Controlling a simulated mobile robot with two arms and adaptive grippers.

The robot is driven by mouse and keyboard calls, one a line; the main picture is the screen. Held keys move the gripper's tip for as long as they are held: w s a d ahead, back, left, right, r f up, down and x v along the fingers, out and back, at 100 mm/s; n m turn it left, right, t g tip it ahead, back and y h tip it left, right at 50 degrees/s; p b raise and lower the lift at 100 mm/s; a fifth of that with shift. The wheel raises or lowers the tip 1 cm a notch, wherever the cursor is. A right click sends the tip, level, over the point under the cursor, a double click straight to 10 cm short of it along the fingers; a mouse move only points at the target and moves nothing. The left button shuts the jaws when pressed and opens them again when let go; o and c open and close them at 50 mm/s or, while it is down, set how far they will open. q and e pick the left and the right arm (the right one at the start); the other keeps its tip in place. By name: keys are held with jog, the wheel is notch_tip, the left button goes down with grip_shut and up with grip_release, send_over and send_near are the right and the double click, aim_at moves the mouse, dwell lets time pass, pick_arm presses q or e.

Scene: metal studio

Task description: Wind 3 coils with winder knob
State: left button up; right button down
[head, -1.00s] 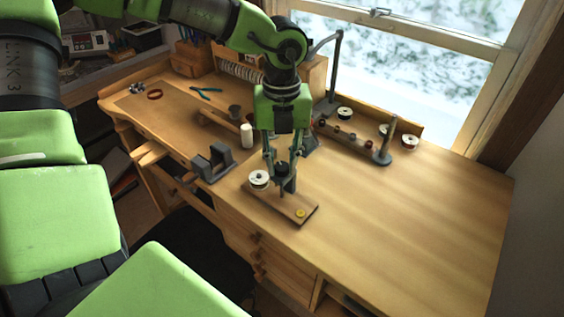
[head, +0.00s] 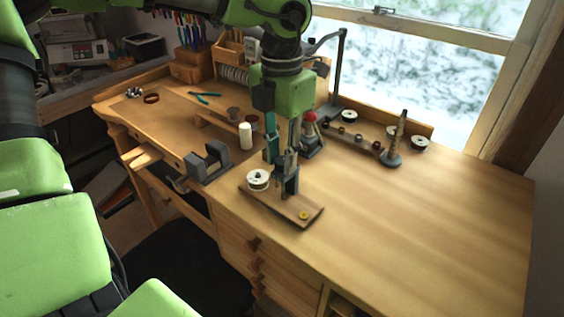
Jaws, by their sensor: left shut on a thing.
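A small brown board (head: 271,204) lies on the bench, carrying a white-faced spool (head: 258,180), a dark upright post (head: 292,184) and a small yellow disc (head: 304,215). My left gripper (head: 284,160) points down over the board. It is shut on the dark part at the top of the post, most of which its fingers hide. I take this part to be the winder knob. I cannot make out any wire or count coils there. My right gripper is not in view.
A dark grey bracket (head: 208,164) stands left of the board at the bench edge. A white cylinder (head: 245,136) and a red-topped tool (head: 310,130) stand behind. A ribbed upright rod (head: 398,140) and several spools are at back right. The right bench top (head: 430,215) is clear.

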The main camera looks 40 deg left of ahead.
pick_arm(q)
jog(key=m, duration=0.2)
jog(key=shift+w+m+b, duration=0.1)
jog(key=shift+m+b, duration=0.3)
jog(key=m, duration=0.3)
jog(key=shift+a+m, duration=0.1)
jog(key=shift+m, duration=0.2)
jog(key=m, duration=0.3)
jog(key=shift+w+m, duration=0.1)
jog(key=shift+m, duration=0.2)
jog(key=m, duration=0.3)
jog(key=shift+r+m, duration=0.1)
jog(key=shift+m, duration=0.3)
jog(key=m, duration=0.4)
jog(key=shift+w, duration=0.1)
jog(key=m, duration=0.4)
jog(key=shift+p, duration=0.4)
jog(key=m, duration=0.3)
jog(key=shift+w+m, duration=0.1)
jog(key=shift+m, duration=0.2)
jog(key=shift+m+p, duration=0.5)
jog(key=shift+m, duration=1.4)
